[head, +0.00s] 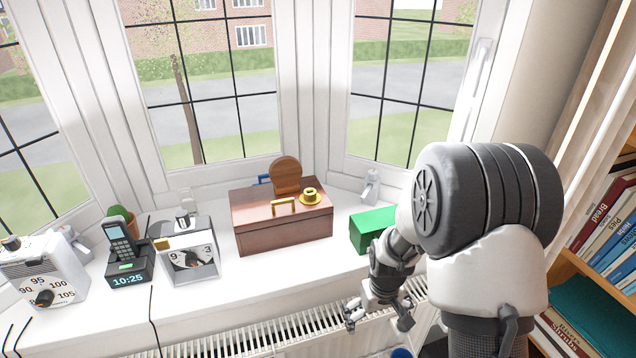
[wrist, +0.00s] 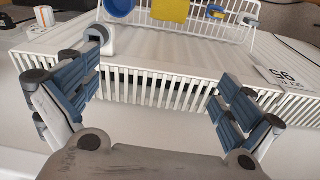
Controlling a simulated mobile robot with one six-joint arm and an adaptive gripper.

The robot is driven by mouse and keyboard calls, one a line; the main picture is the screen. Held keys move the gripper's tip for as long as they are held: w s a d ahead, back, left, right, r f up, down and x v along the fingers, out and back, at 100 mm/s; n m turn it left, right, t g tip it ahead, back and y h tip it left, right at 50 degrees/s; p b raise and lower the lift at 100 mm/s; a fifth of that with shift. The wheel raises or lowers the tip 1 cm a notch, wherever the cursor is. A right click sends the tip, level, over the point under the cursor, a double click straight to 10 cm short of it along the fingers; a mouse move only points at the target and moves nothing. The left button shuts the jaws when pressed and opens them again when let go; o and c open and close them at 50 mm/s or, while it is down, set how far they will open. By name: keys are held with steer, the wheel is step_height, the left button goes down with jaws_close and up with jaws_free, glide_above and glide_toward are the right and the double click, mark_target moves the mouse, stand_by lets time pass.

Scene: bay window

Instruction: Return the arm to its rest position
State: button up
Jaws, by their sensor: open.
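My gripper (head: 378,318) hangs at the lower right of the head view, in front of the sill edge and over the radiator. Its fingers are spread and nothing shows between them. In the wrist view my gripper (wrist: 158,85) is open too, with blue-padded fingers on both sides and the radiator top beyond. My arm is bent, its large dark joint at the right of the head view.
A green box (head: 371,229) stands on the sill close behind my gripper. A brown wooden box (head: 284,236), a kitchen timer (head: 189,262) and a phone dock (head: 128,270) stand leftward. A bookshelf (head: 574,262) is at right. The radiator (head: 290,333) runs below.

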steer(key=s+r+m+t, duration=0.1)
steer(key=s+r, duration=0.3)
steer(key=r, duration=0.6)
steer(key=s+r+t, duration=0.1)
steer(key=s+r, duration=0.3)
steer(key=r, duration=0.6)
steer(key=s+r, duration=0.4)
steer(key=s, duration=0.3)
steer(key=s+r+m+t, duration=0.1)
steer(key=s+r, duration=0.2)
steer(key=s, duration=0.5)
steer(key=shift+s+r+m, duration=0.15)
steer(key=shift+r+m, duration=0.15)
steer(key=shift+r, duration=0.1)
